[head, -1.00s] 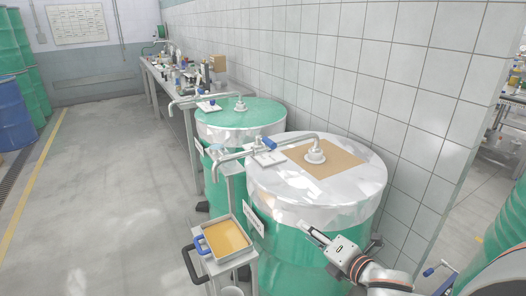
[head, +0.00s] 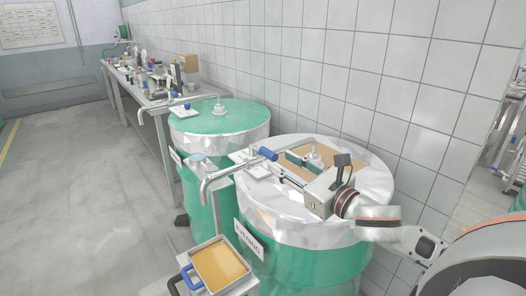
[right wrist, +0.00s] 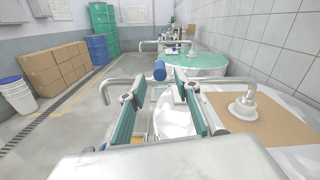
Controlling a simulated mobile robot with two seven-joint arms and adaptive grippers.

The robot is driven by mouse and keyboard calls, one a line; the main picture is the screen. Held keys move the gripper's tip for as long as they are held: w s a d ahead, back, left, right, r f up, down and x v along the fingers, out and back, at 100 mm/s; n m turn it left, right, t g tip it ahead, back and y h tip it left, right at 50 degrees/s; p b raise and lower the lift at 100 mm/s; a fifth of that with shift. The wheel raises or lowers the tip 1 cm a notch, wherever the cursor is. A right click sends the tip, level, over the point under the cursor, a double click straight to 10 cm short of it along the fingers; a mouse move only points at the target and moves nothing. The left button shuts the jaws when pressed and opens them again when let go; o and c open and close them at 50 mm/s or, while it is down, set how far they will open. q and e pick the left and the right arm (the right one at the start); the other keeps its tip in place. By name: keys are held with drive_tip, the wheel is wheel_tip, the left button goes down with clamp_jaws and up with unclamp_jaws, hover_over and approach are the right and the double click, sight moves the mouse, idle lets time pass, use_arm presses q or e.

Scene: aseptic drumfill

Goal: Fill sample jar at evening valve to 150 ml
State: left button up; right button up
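The near green drum (head: 320,262) has a silver top, a front label (head: 249,240) too small to read surely, and a bent metal tap with a blue valve handle (head: 268,153). The handle also shows in the right wrist view (right wrist: 160,70), beyond and between my fingers. My right gripper (head: 290,168) is over the drum top, right of the handle. Its teal-padded fingers are apart with nothing between them; it also shows in the right wrist view (right wrist: 161,108). My left gripper is out of view. I cannot make out a sample jar for certain.
A tray of amber liquid (head: 221,262) with a blue handle stands below the near spout (head: 205,190). A second green-topped drum (head: 222,121) stands behind. A cluttered bench (head: 148,97) runs along the tiled wall. The floor at left is open.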

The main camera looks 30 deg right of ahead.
sight(268, 153)
drive_tip(key=shift+w+a, duration=0.15)
drive_tip(key=shift+w, duration=1.6)
drive_tip(key=shift+w+a, duration=0.15)
drive_tip(key=shift+w, duration=1.55)
clamp_jaws()
